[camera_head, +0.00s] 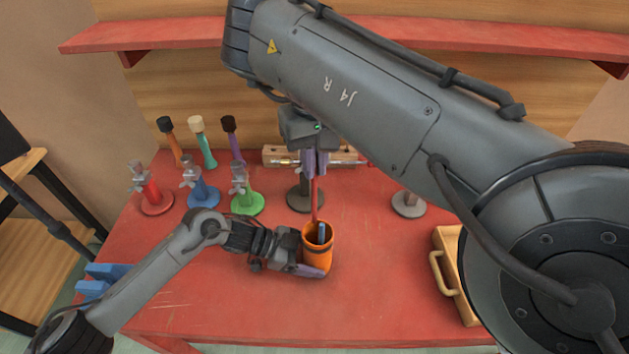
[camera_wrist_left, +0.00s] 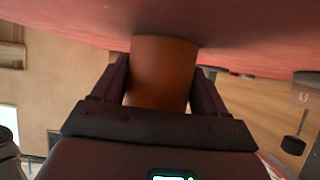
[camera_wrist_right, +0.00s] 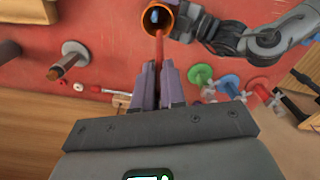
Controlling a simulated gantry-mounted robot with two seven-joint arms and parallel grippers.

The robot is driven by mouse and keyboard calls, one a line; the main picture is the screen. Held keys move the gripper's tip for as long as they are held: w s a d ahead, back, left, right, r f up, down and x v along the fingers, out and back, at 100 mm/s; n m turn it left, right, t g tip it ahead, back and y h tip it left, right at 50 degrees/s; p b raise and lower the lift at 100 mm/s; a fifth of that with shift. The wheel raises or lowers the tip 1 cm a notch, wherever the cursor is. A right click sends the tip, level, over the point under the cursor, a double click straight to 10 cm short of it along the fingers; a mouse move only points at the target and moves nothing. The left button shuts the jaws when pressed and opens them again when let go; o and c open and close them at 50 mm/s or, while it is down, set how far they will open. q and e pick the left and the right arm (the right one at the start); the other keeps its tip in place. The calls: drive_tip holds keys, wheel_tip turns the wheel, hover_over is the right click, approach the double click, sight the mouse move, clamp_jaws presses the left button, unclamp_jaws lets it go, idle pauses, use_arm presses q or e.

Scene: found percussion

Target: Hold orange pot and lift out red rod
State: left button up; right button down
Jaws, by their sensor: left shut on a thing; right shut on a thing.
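The orange pot (camera_head: 318,256) stands upright on the red table. My left gripper (camera_head: 312,268) is shut around its side; in the left wrist view the pot (camera_wrist_left: 163,72) sits between both fingers. The red rod (camera_head: 315,200) stands nearly upright, its lower end inside the pot. My right gripper (camera_head: 315,165) is above the pot, shut on the rod's upper part. In the right wrist view the rod (camera_wrist_right: 159,48) runs from between the fingers to the pot's mouth (camera_wrist_right: 157,18). A blue item (camera_head: 321,232) also stands in the pot. The rod's lower tip is hidden.
Red (camera_head: 152,194), blue (camera_head: 203,193) and green (camera_head: 246,200) stands are at the left, with several mallets (camera_head: 168,137) behind. A wooden tray (camera_head: 448,270) with a handle is at the right. The front table is clear.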

drive_tip(key=shift+r, duration=1.2)
use_arm(q)
drive_tip(key=o, duration=0.8)
